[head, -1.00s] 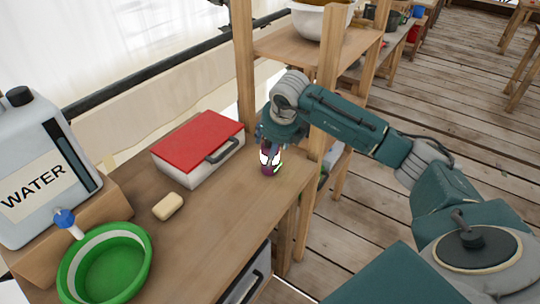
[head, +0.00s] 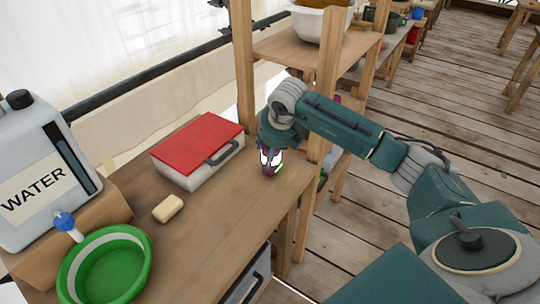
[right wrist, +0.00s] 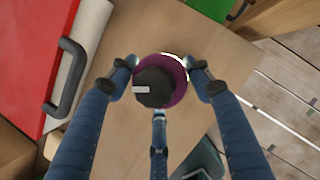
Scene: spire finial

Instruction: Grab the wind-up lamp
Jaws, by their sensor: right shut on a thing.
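The wind-up lamp (head: 269,170) is a small purple lantern with a dark top and a bright glowing middle. It is upright at the right end of the wooden table in the head view. In the right wrist view the lamp (right wrist: 160,83) shows from above, its dark cap facing the camera. My right gripper (head: 268,150) comes down over it from above. In the right wrist view its fingers (right wrist: 160,82) are closed around the lamp's sides. Whether the lamp's base touches the table is hard to tell. My left gripper is not in view.
A white box with a red lid (head: 198,148) and dark handle stands close left of the lamp. A bar of soap (head: 168,208), a green basin (head: 105,266) and a water jug (head: 40,175) are further left. A wooden shelf (head: 325,75) stands just behind.

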